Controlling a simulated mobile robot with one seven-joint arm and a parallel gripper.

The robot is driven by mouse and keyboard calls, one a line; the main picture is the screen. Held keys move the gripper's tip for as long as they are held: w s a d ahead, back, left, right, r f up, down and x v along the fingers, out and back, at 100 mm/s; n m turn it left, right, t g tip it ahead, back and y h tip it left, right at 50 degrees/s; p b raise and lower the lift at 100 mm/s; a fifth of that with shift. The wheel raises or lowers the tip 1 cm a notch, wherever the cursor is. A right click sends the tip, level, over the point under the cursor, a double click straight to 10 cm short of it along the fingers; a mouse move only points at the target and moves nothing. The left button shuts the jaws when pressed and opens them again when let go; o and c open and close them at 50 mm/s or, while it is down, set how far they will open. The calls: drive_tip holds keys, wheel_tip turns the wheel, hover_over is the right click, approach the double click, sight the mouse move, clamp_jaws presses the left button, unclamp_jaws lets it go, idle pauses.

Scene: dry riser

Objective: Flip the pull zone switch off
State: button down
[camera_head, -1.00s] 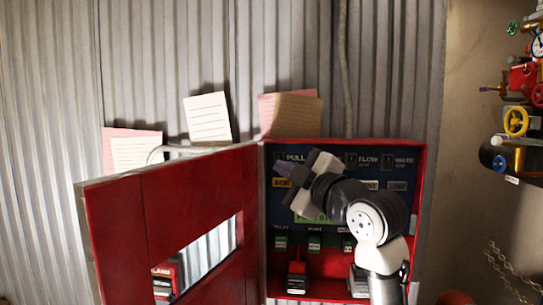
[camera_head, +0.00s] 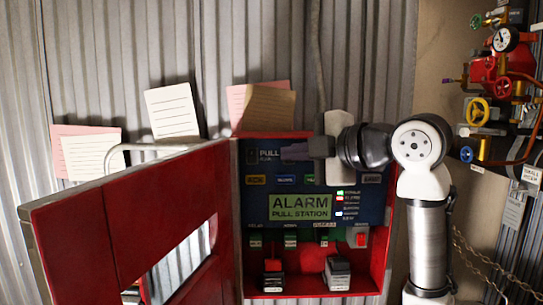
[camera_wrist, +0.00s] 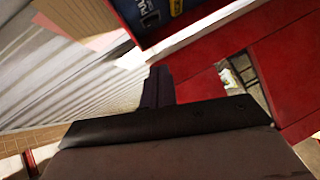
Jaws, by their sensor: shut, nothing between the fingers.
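The blue alarm panel (camera_head: 262,208) sits inside an open red cabinet (camera_head: 378,270). The pull zone switch (camera_head: 252,155) is a small dark switch at the panel's top left, beside the word PULL. Its lever position is too small to tell. My gripper (camera_head: 288,152) is shut and empty, pointing left across the top row, with its tips just right of the PULL label. In the wrist view my shut fingers (camera_wrist: 156,88) are below the panel corner (camera_wrist: 152,14) that bears the PULL label, apart from it in the picture. My gripper and wrist hide the other top-row switches.
The red cabinet door (camera_head: 110,215) stands open to the left, with a window in it. Paper notes (camera_head: 172,112) stand above the cabinet. Red and black devices (camera_head: 272,272) stand on the cabinet floor. Valves and a gauge (camera_head: 505,40) are on the right.

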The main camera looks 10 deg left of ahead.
sight(259, 159)
drive_tip(key=shift+w+d+p+x, duration=0.3)
drive_tip(key=shift+p+x, duration=0.65)
drive_tip(key=shift+x, duration=1.1)
drive_tip(key=shift+w+d+p+x, duration=0.2)
drive_tip(key=shift+w+p+x, duration=0.5)
drive_tip(key=shift+x, duration=1.35)
drive_tip(key=shift+w+d+p+x, duration=0.1)
drive_tip(key=shift+d+p+x, duration=0.15)
drive_tip(key=shift+p+x, duration=1.4)
drive_tip(key=shift+w+a+f+b, duration=0.25)
drive_tip(key=shift+a+f+b, duration=0.15)
drive_tip(key=shift+b, duration=0.1)
